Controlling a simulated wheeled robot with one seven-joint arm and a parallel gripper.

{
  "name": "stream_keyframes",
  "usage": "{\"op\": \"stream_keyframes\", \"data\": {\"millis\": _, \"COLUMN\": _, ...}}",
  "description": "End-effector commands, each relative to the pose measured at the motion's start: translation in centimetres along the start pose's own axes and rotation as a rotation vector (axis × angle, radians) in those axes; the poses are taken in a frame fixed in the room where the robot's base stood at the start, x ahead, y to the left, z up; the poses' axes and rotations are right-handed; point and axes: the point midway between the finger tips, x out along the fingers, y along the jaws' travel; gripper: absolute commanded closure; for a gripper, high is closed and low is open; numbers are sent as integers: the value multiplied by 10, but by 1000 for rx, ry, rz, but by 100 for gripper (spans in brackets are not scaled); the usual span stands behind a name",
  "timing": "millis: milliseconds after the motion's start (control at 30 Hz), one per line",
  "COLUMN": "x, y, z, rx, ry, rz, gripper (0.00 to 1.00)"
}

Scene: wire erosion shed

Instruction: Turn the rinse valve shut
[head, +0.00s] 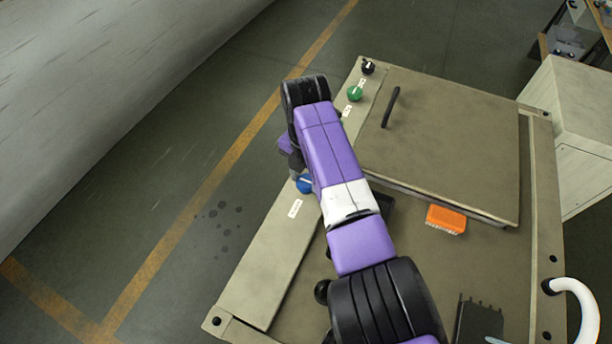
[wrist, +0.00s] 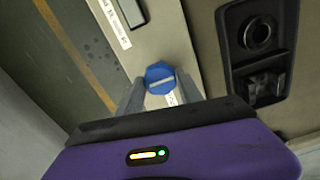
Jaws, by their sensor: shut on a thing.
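A blue knob (head: 305,184) sits on the left strip of the beige machine top, beside a small white label too small to read. I take it as the rinse valve, though its label does not confirm this. In the wrist view the blue knob (wrist: 160,77) has a white pointer line lying nearly crosswise. My gripper (wrist: 161,88) is shut on it, with one grey finger on each side. In the head view my purple arm reaches over the machine and hides most of the gripper.
A green knob (head: 355,93) and a black knob (head: 367,67) sit farther up the same strip. A lid with a black handle (head: 391,107) covers much of the machine top. An orange block (head: 446,219) and a white hose (head: 588,312) are to the right.

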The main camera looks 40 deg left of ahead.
Motion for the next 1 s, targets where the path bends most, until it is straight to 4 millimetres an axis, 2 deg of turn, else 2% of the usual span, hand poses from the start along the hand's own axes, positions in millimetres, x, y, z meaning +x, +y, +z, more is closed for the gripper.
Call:
{"op": "stream_keyframes", "data": {"millis": 367, "x": 0, "y": 0, "z": 0, "rx": 125, "ry": 0, "rz": 0, "gripper": 97}}
{"op": "stream_keyframes", "data": {"millis": 1000, "x": -1, "y": 0, "z": 0, "rx": 707, "ry": -1, "rz": 0, "gripper": 97}}
